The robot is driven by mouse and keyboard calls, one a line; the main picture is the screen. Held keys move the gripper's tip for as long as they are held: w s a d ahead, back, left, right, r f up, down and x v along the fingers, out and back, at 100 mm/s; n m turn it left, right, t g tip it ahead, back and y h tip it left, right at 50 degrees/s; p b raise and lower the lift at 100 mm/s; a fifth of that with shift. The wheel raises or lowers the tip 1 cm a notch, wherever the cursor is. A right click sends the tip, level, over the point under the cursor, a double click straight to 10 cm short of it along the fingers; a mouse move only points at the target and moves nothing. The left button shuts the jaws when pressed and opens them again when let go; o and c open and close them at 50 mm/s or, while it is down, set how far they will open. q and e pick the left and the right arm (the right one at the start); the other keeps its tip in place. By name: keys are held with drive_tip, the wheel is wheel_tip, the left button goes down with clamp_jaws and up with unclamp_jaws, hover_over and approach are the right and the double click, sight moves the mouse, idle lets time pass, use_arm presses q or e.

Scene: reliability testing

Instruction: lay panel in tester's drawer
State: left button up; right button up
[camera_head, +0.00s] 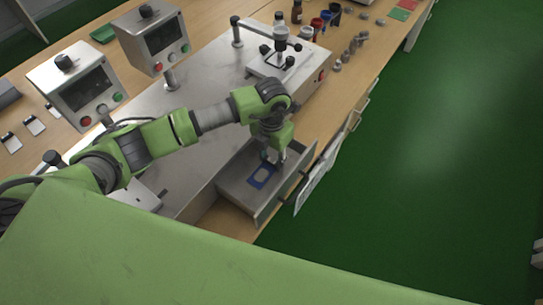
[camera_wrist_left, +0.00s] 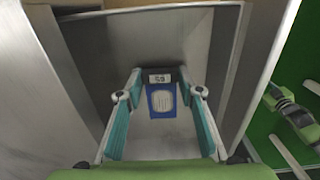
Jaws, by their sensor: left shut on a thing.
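The panel (camera_head: 262,176) is a small blue frame with a pale middle. My left gripper (camera_head: 271,157) reaches down into the open metal drawer (camera_head: 236,188) of the tester (camera_head: 195,85). In the left wrist view, the panel (camera_wrist_left: 151,112) shows between the teal-padded fingers of my left gripper (camera_wrist_left: 159,80), which is shut on it. A small white numbered label sits at the panel's far end. I cannot tell whether the panel touches the drawer's floor. My right gripper is not in view.
Two control boxes (camera_head: 87,88) with screens and buttons stand at the left. A small metal fixture (camera_head: 282,62) stands on the tester's far end. Bottles and cups (camera_head: 318,24) stand behind it. Green floor (camera_head: 430,150) is clear at the right.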

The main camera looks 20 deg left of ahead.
use_arm(q)
drive_tip(key=shift+f, duration=0.15)
drive_tip(key=o, duration=1)
drive_tip(key=shift+r, duration=0.35)
wheel_tip(320, 180, up, 12)
drive_tip(key=b, duration=0.3)
drive_tip(key=shift+f, duration=0.15)
